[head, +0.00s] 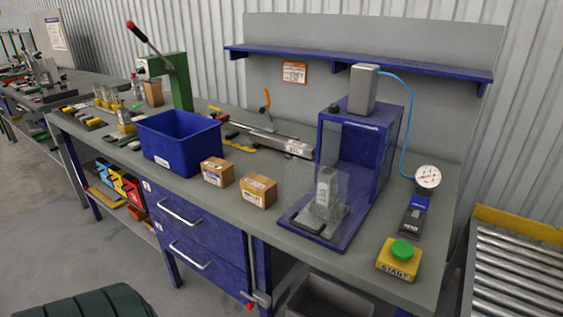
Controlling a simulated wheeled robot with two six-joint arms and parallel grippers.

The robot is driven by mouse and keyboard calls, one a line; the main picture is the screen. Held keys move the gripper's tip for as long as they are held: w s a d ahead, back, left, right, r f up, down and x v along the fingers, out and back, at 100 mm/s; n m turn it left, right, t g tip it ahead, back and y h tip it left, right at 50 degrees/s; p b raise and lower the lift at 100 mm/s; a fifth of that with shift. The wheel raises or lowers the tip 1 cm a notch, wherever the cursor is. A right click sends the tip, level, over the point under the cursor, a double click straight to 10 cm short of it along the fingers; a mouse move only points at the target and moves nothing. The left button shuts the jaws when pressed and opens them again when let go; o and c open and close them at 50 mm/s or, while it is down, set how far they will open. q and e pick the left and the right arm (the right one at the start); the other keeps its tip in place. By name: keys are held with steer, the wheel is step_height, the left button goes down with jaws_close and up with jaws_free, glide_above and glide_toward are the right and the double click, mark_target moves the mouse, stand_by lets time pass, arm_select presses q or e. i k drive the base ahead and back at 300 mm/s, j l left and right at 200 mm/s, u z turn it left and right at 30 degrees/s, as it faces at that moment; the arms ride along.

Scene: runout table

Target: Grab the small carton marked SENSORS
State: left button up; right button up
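Two small brown cartons stand side by side near the front edge of the workbench. The left carton (217,172) is beside the blue bin, and the right carton (258,191) is nearer the blue press. Both have white labels on the front, but the print is too small to tell which reads SENSORS. Another brown carton (153,93) stands farther back at the left, beside the green lever press. Neither of my grippers is in view.
A blue bin (180,142) stands left of the two cartons. Right of them is a blue press (362,170) with a clear guard, then a yellow START button box (398,259). Blue drawers (195,232) are below. A dark padded seat (92,304) is at the lower left.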

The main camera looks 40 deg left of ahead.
mark_target(220, 172)
steer(key=k+l+u, duration=0.1)
steer(key=u, duration=1.75)
steer(key=i+j+z, duration=0.1)
steer(key=z, duration=0.3)
steer(key=i+j+z, duration=0.1)
steer(key=j+z, duration=0.15)
steer(key=z, duration=0.15)
steer(key=j+z, duration=0.25)
steer(key=z, duration=0.15)
steer(key=i, duration=0.05)
